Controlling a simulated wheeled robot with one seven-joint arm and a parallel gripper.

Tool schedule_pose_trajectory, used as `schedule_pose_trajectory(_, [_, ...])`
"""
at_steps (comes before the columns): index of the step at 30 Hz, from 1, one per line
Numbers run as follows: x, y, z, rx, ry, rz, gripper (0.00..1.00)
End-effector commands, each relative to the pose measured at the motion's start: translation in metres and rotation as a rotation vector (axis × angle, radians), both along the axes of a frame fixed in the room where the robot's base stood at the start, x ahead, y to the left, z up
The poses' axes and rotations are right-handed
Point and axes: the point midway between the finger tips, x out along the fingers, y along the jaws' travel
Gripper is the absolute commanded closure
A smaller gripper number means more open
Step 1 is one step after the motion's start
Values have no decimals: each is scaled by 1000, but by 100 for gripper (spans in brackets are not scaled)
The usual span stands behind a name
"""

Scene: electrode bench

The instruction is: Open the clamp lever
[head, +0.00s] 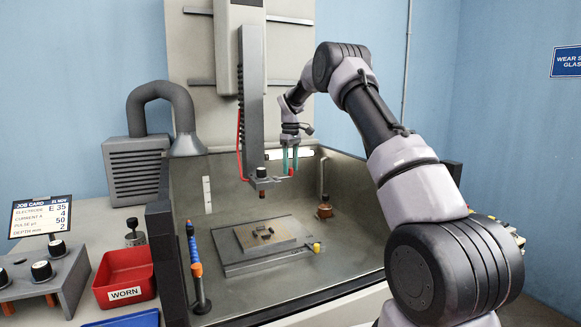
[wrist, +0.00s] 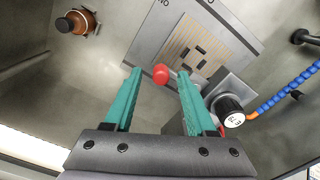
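The clamp lever's red knob (head: 291,171) sits just right of the electrode holder (head: 262,182) at the bottom of the machine's vertical head. In the wrist view the red knob (wrist: 161,74) shows between my gripper's two teal fingertips, with a gap on each side. My gripper (head: 290,160) is open and points down at the knob. In the wrist view, my gripper (wrist: 160,73) has its fingers well apart. A dark cylinder with a white label (wrist: 231,110) shows right of the right finger. The lever's shaft is mostly hidden.
Below is the tank with a metal plate and workpiece (head: 252,234). A blue and orange hose (head: 195,265) stands at the tank's left. A copper-coloured part (head: 324,208) stands at the right. A red WORN bin (head: 122,280) and electrode rack (head: 40,285) are outside left.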

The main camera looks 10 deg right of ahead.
Motion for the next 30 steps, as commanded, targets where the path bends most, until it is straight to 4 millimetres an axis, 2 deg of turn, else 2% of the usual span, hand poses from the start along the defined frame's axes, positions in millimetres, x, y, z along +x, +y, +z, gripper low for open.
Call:
schedule_pose_trajectory(7, [0, 0, 1, 0, 1, -1, 44])
schedule_pose_trajectory(10, [0, 0, 8, 0, 0, 0, 44])
schedule_pose_trajectory(22, [1, -1, 83, 0, -2, -1, 44])
schedule_pose_trajectory(25, [1, -1, 96, 0, -1, -1, 44])
schedule_pose_trajectory(30, [1, -1, 107, 0, 0, 0, 44])
